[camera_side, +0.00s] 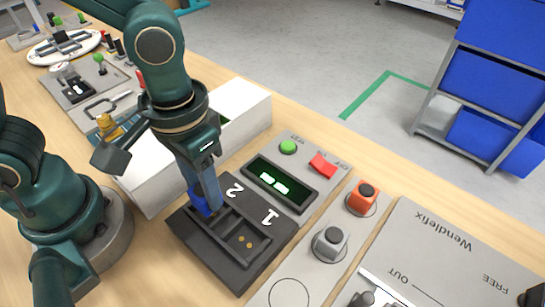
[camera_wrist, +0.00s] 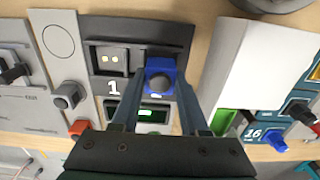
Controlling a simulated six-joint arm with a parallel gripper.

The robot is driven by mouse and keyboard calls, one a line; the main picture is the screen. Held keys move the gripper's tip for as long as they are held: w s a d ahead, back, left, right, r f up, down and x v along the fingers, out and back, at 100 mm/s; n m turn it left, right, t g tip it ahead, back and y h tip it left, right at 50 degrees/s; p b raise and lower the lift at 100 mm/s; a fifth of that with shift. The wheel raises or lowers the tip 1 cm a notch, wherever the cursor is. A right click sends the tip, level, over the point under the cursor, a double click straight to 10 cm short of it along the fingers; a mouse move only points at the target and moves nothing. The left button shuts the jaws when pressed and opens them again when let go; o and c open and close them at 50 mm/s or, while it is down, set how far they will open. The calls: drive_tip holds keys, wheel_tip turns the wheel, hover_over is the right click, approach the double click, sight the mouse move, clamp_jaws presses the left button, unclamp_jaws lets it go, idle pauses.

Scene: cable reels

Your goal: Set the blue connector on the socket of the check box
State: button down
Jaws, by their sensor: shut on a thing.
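My gripper (camera_side: 206,203) is shut on the blue connector (camera_side: 198,199), which sits low at the far-left part of the dark socket block (camera_side: 222,258) of the check box. In the wrist view the blue connector (camera_wrist: 153,84) with its dark round knob is between my two fingers (camera_wrist: 158,98). It is over the compartment beside the one marked 1, where the 2 is in the side view. I cannot tell whether it is fully seated. Compartment 1 (camera_side: 243,241) is empty, with two gold contacts showing. The check box's display (camera_side: 279,184) has lit green marks.
A green button (camera_side: 288,147) and a red switch (camera_side: 323,165) are by the display. A white box (camera_side: 245,108) stands close behind my gripper. A grey panel with an orange-based knob (camera_side: 362,197) and a grey knob (camera_side: 330,242) lies right of the check box.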

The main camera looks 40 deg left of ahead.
drive_tip(key=shift+f, duration=1)
drive_tip(key=shift+c, duration=1.7)
unclamp_jaws()
wheel_tip(320, 180, up, 8)
drive_tip(key=shift+r, duration=0.1)
